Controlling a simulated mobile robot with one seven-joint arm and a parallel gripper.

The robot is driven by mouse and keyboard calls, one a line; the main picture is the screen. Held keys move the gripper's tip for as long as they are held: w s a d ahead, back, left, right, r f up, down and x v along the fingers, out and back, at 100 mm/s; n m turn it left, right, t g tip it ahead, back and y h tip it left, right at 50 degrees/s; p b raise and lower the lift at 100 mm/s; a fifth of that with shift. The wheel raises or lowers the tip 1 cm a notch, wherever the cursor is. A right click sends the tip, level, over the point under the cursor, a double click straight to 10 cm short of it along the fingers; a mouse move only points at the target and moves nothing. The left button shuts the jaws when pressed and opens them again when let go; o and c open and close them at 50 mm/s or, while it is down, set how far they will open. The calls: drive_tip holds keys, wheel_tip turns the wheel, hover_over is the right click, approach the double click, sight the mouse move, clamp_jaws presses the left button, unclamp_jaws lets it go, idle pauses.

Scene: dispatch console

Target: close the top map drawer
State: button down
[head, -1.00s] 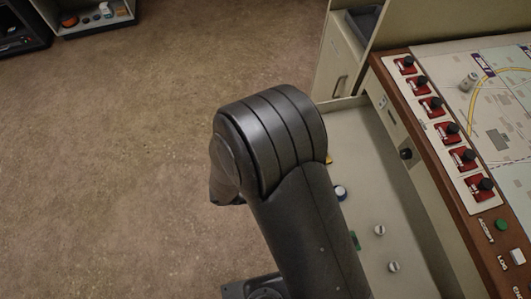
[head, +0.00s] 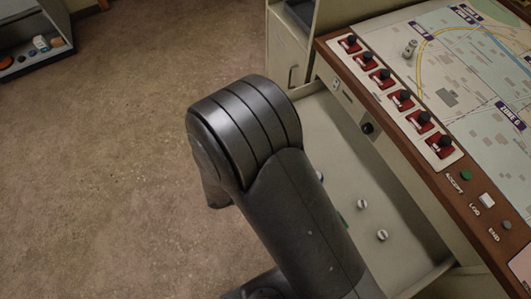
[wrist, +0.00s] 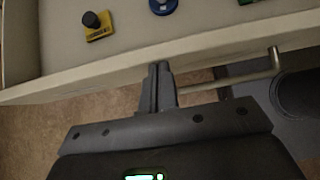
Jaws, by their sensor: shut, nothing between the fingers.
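The top map drawer (head: 343,146) is pulled out from the console in the head view, with small items lying inside it. In the wrist view its front panel (wrist: 215,48) runs across the picture, with a metal bar handle (wrist: 274,60) on its outer side. My gripper (wrist: 160,68) is shut and empty, its fingertips at the outer face of the drawer front, left of the handle's bent end. I cannot tell whether they touch the panel. In the head view my arm hides the drawer front and the gripper.
Inside the drawer are a yellow piece with a black knob (wrist: 97,26), a blue round piece (wrist: 163,5) and white knobs (head: 362,204). The console top (head: 470,70) holds a map and red switches (head: 405,99). A low shelf (head: 40,50) stands far left. The floor (head: 110,150) at left is clear.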

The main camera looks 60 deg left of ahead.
drive_tip(key=w, duration=3.1)
drive_tip(key=shift+w, duration=0.25)
drive_tip(key=shift+s, duration=0.1)
